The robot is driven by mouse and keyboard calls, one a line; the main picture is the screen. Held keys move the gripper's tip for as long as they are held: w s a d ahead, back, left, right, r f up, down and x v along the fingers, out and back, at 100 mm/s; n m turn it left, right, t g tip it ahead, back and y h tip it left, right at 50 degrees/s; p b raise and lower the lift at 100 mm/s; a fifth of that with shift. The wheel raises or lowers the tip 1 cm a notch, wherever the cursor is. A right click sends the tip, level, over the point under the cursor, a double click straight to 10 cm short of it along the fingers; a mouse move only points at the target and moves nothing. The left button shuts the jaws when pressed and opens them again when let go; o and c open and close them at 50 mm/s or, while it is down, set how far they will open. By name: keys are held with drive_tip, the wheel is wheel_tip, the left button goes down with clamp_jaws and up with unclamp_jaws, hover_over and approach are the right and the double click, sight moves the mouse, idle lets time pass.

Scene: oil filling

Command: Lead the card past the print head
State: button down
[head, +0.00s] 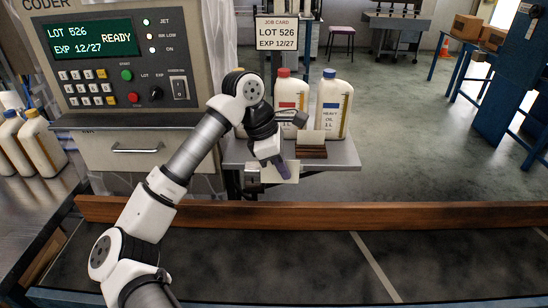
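My gripper (283,172) is at the front edge of the small grey side table, pointing down and right. Its purplish fingertips overlap a pale flat card (293,178) at that edge. I cannot tell whether the fingers are shut on it or only in front of it. Another cream card (312,136) stands on a brown slotted wooden block (312,152) on the table. A small grey device (253,176) sits at the table's front left, partly behind the gripper; I cannot tell whether it is the print head. The coder (125,75) shows LOT 526, EXP 12/27 and READY.
White oil bottles (333,105) stand at the back of the side table (345,154). A job card sign (277,33) reads LOT 526, EXP 12/27. A dark conveyor (300,262) with a wooden rail (420,216) runs in front. More bottles (42,140) stand left.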

drive_tip(key=shift+f, duration=0.45)
drive_tip(key=w+f+b, duration=0.1)
drive_tip(key=f, duration=0.2)
drive_tip(key=w+f+b, duration=0.1)
drive_tip(key=f+b, duration=0.1)
drive_tip(key=w+f+b, duration=0.1)
drive_tip(key=f, duration=0.2)
drive_tip(key=shift+w+f, duration=0.3)
drive_tip(key=shift+w+f+b, duration=0.3)
drive_tip(key=shift+w+b, duration=0.25)
drive_tip(key=shift+w, duration=0.15)
drive_tip(key=shift+a, duration=0.15)
drive_tip(key=shift+a+b, duration=1.1)
drive_tip(key=shift+a, duration=2.2)
drive_tip(key=shift+a+b, duration=0.5)
drive_tip(key=shift+a, duration=3.6)
drive_tip(key=shift+s+r, duration=0.1)
drive_tip(key=shift+s, duration=0.05)
